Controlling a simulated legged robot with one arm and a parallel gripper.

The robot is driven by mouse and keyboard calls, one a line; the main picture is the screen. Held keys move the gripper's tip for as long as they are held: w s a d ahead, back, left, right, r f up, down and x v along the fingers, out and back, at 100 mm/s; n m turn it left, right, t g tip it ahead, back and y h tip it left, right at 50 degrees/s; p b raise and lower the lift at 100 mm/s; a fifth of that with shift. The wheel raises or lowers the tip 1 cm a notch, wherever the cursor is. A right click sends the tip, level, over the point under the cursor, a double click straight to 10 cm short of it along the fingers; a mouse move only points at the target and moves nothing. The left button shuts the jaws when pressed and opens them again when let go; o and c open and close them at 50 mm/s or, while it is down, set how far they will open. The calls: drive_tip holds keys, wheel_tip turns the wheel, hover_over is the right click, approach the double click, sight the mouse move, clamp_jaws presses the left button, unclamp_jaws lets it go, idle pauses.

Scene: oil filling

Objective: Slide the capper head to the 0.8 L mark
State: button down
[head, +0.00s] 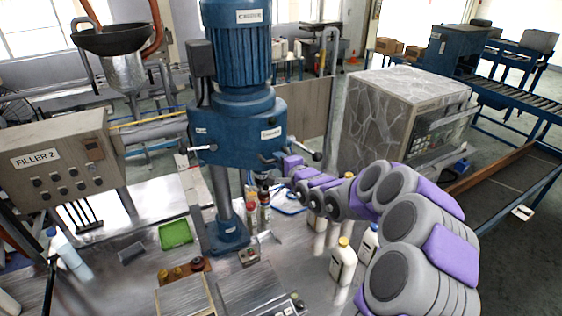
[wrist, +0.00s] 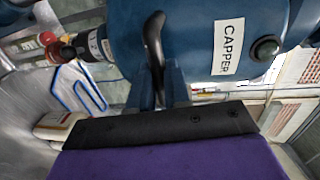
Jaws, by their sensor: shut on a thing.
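The blue capper head (head: 240,128) sits on its column, with a large motor (head: 238,50) on top. The column stands on a blue base (head: 228,234) on the metal table. In the wrist view the head (wrist: 200,45) fills the top, with a white CAPPER label (wrist: 228,47). My gripper (head: 284,165) reaches the head's right side from the right. In the wrist view my gripper (wrist: 165,100) is shut on a dark curved handle (wrist: 154,45) on the head. The handle's lower end is hidden between the fingers. I cannot make out a 0.8 L mark.
Bottles with red caps (head: 251,214) stand beside the column. White bottles with yellow caps (head: 343,262) stand below my arm. A green tray (head: 175,234) lies left of the base. The FILLER 2 box (head: 62,168) stands at the left.

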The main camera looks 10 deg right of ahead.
drive_tip(key=shift+f, duration=0.4)
drive_tip(key=c, duration=1.2)
unclamp_jaws()
drive_tip(key=shift+w+a, duration=0.15)
drive_tip(key=shift+c, duration=0.2)
drive_tip(key=o, duration=0.5)
drive_tip(key=shift+b, duration=0.35)
drive_tip(key=b+v, duration=0.9)
drive_tip(key=shift+r, duration=0.15)
